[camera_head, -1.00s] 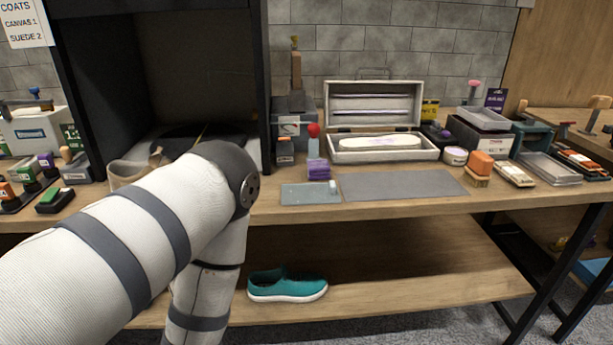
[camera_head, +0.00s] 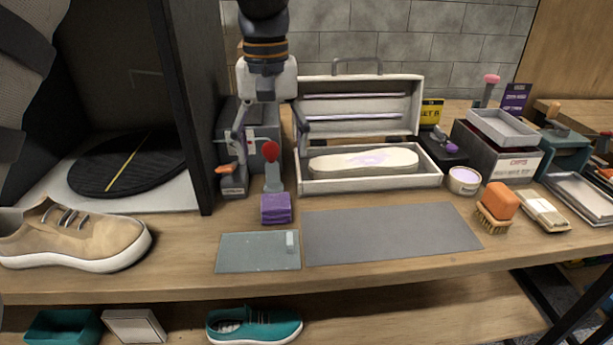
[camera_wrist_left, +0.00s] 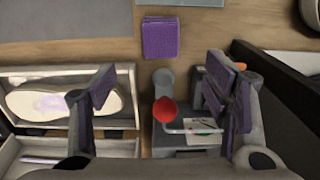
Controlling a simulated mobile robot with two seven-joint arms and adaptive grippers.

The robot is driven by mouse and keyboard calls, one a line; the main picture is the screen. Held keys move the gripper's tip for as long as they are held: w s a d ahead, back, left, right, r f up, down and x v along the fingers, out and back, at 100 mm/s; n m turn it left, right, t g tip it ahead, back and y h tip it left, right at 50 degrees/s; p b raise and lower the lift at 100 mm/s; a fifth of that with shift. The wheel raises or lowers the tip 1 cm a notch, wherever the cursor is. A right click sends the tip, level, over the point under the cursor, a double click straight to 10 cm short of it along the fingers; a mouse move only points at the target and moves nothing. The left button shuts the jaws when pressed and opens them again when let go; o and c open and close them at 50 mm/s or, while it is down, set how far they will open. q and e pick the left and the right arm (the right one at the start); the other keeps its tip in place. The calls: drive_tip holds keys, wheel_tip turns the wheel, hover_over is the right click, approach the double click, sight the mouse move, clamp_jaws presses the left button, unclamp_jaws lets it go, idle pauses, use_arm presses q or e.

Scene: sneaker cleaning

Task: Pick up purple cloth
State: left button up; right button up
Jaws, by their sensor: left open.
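The purple cloth (camera_head: 275,209) is a small folded stack lying on the wooden bench, behind the grey-green mat (camera_head: 240,258). It also shows whole at the top middle of the left wrist view (camera_wrist_left: 161,38). My left gripper (camera_head: 268,140) hangs down from the top of the head view, behind the cloth and apart from it. Its purple-padded fingers are spread and hold nothing. In the left wrist view the fingers (camera_wrist_left: 163,88) stand either side of a red-topped bottle (camera_wrist_left: 164,108), with the cloth beyond it. My right gripper is not in view.
The red-topped bottle (camera_head: 271,168) stands just behind the cloth. An open grey case (camera_head: 362,183) holding a pale sole-shaped piece is right of the gripper. A dark cabinet wall (camera_head: 190,110) is at left. A tan shoe (camera_head: 75,238) sits front left. A bare grey mat (camera_head: 390,230) lies front right.

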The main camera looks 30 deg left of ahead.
sight(276, 201)
use_arm(q)
drive_tip(key=f, duration=1.1)
drive_tip(key=shift+s+f, duration=0.3)
drive_tip(key=c, duration=1)
